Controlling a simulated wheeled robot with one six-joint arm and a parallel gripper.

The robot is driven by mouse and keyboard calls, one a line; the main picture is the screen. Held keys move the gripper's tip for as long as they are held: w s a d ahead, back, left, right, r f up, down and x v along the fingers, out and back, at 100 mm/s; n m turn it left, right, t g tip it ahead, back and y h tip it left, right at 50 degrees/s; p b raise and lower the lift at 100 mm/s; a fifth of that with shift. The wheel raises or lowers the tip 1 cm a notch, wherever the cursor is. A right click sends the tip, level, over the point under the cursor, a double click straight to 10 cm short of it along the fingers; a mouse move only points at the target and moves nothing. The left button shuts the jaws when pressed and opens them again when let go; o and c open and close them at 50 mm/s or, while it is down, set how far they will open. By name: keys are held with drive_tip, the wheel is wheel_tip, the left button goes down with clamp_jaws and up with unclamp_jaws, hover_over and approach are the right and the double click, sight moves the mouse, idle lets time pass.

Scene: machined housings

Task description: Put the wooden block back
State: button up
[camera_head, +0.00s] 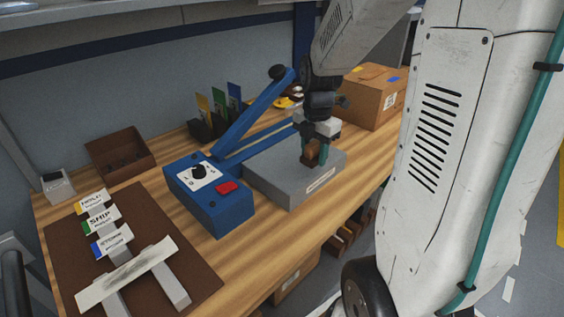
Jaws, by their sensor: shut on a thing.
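My gripper (315,154) is at the end of my arm, above the grey slab (279,180) on the workbench. It is shut on the wooden block (311,151), a small brown piece between its fingers. The block is over the right half of the slab's top. I cannot tell whether the block touches the slab. Part of the block is hidden by the fingers.
A blue device (208,198) with a dial, red button and raised arm adjoins the slab on the left. A brown mat (62,232) holds labelled cards and a pale bar (125,274). A brown bin (118,154) and cardboard box (371,97) stand behind.

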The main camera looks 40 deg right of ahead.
hover_over(284, 171)
drive_tip(key=shift+f, duration=2.1)
drive_tip(key=shift+f, duration=0.1)
drive_tip(key=o, duration=0.9)
drive_tip(key=shift+o, duration=0.2)
wheel_tip(284, 171, up, 11)
drive_tip(key=s+a+r+m, duration=0.1)
drive_tip(key=s+a+m, duration=0.2)
drive_tip(key=s+m, duration=0.3)
drive_tip(key=s+a+r+m, duration=0.2)
drive_tip(key=s+a+m, duration=0.2)
drive_tip(key=s+m, duration=0.3)
drive_tip(key=s+a+r+m+t, duration=0.1)
drive_tip(key=s+a+m, duration=0.2)
drive_tip(key=s+m, duration=0.4)
drive_tip(key=s, duration=0.3)
drive_tip(key=shift+s+a+r, duration=0.15)
drive_tip(key=shift+s+r, duration=0.15)
drive_tip(key=shift+s, duration=0.05)
